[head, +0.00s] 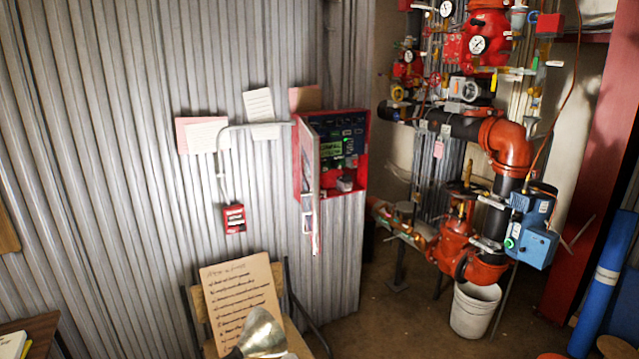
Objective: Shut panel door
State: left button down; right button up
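The red panel (361,150) is mounted on the corrugated metal wall. Its door (309,160) stands open, hinged on the left side and swung out from the wall, so I see it at a steep angle. Inside the panel are dark modules, a lit green display (331,148) and small lights. Something thin hangs below the door (314,230); I cannot tell what it is. Neither of my grippers is in the head view, and nothing touches the door.
A chair with a handwritten board (240,300) stands below the panel, with a shiny rounded metal object (262,334) before it. A red call point (234,218) is on the wall at left. Red valves and pipes (505,145) and a white bucket (474,310) stand at right.

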aim_at(310, 141)
jog(key=i+l, duration=0.25)
jog(key=i, duration=0.15)
jog(key=i+l, duration=0.25)
jog(key=i, duration=0.15)
jog(key=i+l, duration=0.25)
jog(key=i, duration=0.15)
